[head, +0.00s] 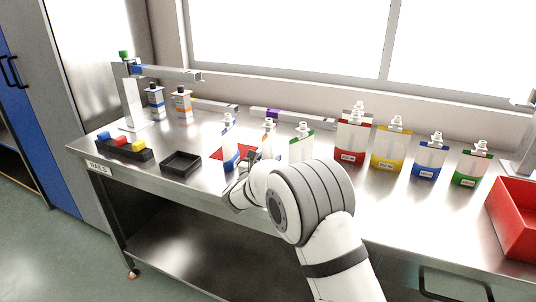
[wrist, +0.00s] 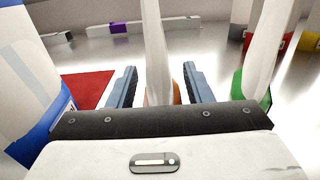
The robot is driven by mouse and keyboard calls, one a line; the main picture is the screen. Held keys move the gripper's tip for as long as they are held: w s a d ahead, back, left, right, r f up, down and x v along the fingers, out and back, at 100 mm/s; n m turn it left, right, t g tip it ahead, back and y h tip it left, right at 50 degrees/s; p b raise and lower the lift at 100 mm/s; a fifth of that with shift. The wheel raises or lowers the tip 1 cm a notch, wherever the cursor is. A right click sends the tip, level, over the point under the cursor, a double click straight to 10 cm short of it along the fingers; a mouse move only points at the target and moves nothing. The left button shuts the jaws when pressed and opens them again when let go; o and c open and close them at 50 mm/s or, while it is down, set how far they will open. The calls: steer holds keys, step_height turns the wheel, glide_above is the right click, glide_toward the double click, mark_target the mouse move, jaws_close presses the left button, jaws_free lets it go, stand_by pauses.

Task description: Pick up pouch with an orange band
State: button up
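The pouch with the orange band stands upright on the metal bench; its upper part (head: 268,132) shows in the head view between a blue-banded and a green-banded pouch. In the wrist view this pouch (wrist: 157,50) is seen edge-on, with a bit of orange low down. My gripper (wrist: 160,72) is open, with one finger on each side of the pouch and a gap showing on both sides. In the head view my gripper (head: 252,158) is at the pouch's front, and my arm hides its lower part.
The blue-banded pouch (head: 229,147) stands close on the left, the green-banded pouch (head: 300,148) close on the right. More pouches and a red bin (head: 515,225) are to the right. A black tray (head: 181,163) is at the left.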

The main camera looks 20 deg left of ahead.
mark_target(267, 131)
steer(key=c, duration=0.7)
steer(key=shift+o, duration=0.2)
step_height(267, 131, up, 10)
steer(key=shift+r, duration=0.1)
steer(key=shift+s, duration=0.1)
